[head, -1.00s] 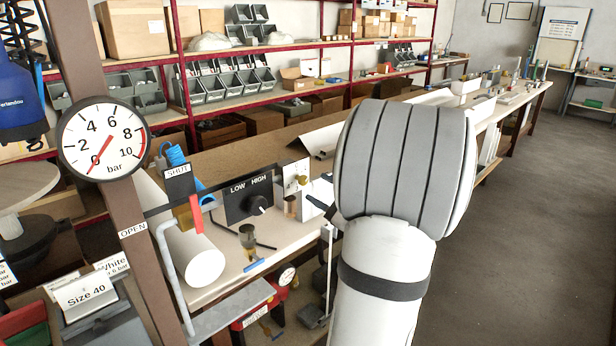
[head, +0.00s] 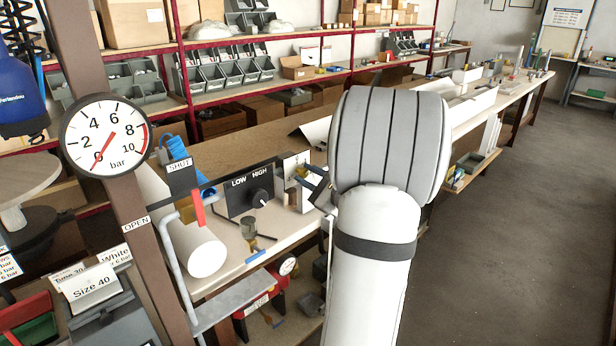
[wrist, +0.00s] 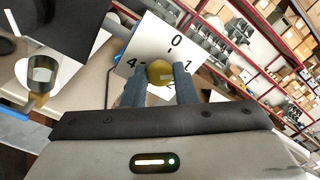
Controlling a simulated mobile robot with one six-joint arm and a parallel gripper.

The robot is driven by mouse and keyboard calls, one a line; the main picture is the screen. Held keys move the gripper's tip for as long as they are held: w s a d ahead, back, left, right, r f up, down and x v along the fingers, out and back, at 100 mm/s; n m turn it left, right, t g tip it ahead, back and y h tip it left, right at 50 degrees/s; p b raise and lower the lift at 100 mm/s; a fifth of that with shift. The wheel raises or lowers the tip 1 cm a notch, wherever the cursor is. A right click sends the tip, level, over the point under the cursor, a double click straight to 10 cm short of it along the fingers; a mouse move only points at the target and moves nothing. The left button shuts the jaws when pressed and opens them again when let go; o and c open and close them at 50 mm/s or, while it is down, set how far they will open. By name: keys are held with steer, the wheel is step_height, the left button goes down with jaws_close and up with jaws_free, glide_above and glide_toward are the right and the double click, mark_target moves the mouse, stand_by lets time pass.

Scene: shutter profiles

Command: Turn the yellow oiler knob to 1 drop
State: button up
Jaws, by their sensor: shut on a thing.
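The yellow oiler knob (wrist: 160,73) sits on a white dial plate (wrist: 150,40) in the wrist view. The plate shows 0 at the top, 1 on the right and 4 on the left; its lower part is hidden. My gripper (wrist: 159,76) has one dark finger on each side of the knob and is shut on it. A small pale mark shows on the knob, but I cannot tell which number it points at. In the head view my gripper (head: 312,180) is at the plate (head: 296,163), and its fingers largely hide the knob.
A black LOW/HIGH box (head: 249,192) stands just left of the plate. A small glass cup (head: 248,228) is below it. A red lever (head: 198,208), a white roll (head: 200,250) and a pressure gauge (head: 105,135) are further left. The floor at right is clear.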

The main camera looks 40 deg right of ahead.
steer(key=c, duration=0.3)
steer(key=shift+f+m+b, duration=0.2)
steer(key=shift+m+b, duration=0.2)
steer(key=shift+b, duration=0.25)
steer(key=shift+c, duration=0.3)
steer(key=shift+r+m+b, duration=0.15)
steer(key=shift+m+b, duration=0.25)
steer(key=shift+m, duration=0.1)
steer(key=o, duration=1)
steer(key=shift+s, duration=0.1)
steer(key=s, duration=0.2)
steer(key=s+b, duration=0.1)
steer(key=s, duration=0.2)
steer(key=s+b, duration=0.1)
steer(key=s, duration=0.1)
steer(key=shift+s+d, duration=0.25)
steer(key=shift+s, duration=0.1)
